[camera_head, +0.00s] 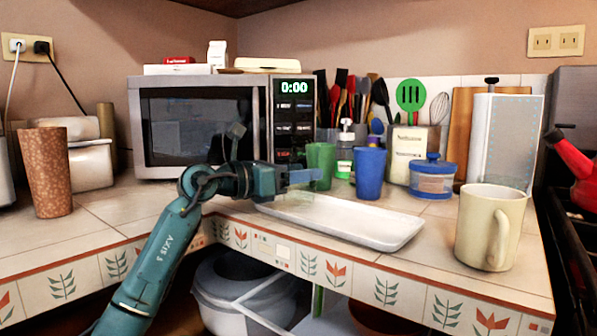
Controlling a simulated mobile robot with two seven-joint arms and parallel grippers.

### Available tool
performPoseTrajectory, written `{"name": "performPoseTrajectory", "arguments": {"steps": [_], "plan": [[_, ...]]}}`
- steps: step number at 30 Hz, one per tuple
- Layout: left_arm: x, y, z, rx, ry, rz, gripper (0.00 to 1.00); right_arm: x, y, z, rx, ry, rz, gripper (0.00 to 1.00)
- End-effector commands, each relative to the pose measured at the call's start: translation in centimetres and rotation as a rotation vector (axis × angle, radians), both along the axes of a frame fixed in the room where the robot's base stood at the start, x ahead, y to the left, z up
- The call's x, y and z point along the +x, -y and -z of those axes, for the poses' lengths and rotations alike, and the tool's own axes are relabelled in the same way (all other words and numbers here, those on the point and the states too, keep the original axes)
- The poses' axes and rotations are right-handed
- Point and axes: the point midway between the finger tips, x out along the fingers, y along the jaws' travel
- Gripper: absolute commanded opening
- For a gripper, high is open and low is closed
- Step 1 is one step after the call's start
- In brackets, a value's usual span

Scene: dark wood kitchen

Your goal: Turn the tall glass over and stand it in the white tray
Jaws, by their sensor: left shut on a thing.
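The tall glass seems to be the green tumbler (321,155), upright with its wider end up, just behind the white tray. My left gripper (306,177) comes in from the left, level, with its fingers at the tumbler's lower part, shut on it. The fingers hide part of its lower left side. Whether its base touches the counter is hard to tell. The white tray (345,222) lies empty and flat near the counter's front edge, below and right of the gripper. My right gripper is not in view.
A blue cup (370,174) stands close right of the green tumbler, behind the tray. A cream mug (490,228) stands right of the tray, and a blue-lidded jar (433,180) behind it. The microwave (200,125) is behind my left arm. A brown tumbler (46,172) stands far left.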

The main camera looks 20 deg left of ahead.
Motion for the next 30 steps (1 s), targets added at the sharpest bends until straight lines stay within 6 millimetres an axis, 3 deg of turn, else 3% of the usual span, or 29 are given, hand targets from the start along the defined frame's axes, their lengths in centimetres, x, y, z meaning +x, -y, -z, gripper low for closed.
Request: {"name": "performPoseTrajectory", "arguments": {"steps": [7,8,16,26,30], "plan": [[0.0,0.0,0.5,-0.001,0.002,0.0,0.18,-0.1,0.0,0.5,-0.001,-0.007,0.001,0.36],[0.0,0.0,0.4,-0.001,0.003,0.0,0.55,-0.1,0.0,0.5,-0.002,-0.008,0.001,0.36],[0.0,0.0,0.4,0.0,0.001,0.0,0.77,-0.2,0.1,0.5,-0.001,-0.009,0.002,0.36],[0.0,0.0,0.6,0.001,-0.003,0.0,0.79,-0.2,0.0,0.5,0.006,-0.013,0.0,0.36],[-0.2,-0.6,0.5,0.003,-0.002,0.0,0.79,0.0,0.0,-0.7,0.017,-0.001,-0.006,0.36]]}}
